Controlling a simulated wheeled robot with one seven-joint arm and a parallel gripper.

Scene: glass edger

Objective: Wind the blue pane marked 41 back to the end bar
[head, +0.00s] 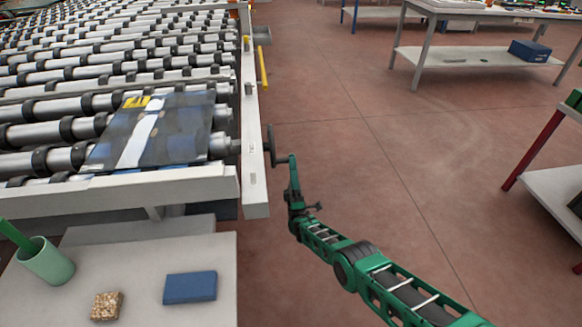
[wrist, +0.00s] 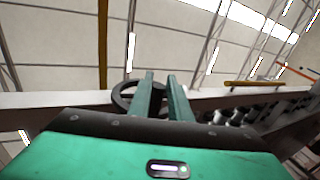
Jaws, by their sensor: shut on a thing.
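The dark blue pane (head: 184,131) lies flat on the rollers at the near right corner of the conveyor. It carries a yellow mark (head: 136,102) at its far left corner and a white glare streak. I cannot read a number on it. Its near edge is close to the pale end bar (head: 150,187); I cannot tell if they touch. A dark handwheel (head: 271,142) stands on the outer side of the conveyor frame, and its rim shows in the wrist view (wrist: 121,88). My gripper (head: 279,159) is at the handwheel, shut on it; the exact grip spot is unclear.
A pale side rail (head: 251,110) runs along the conveyor, with a yellow bar (head: 262,68) further back. A near table (head: 215,265) holds a green cup (head: 48,262), a blue block (head: 190,287) and a speckled block (head: 106,306). Open floor lies right of the conveyor.

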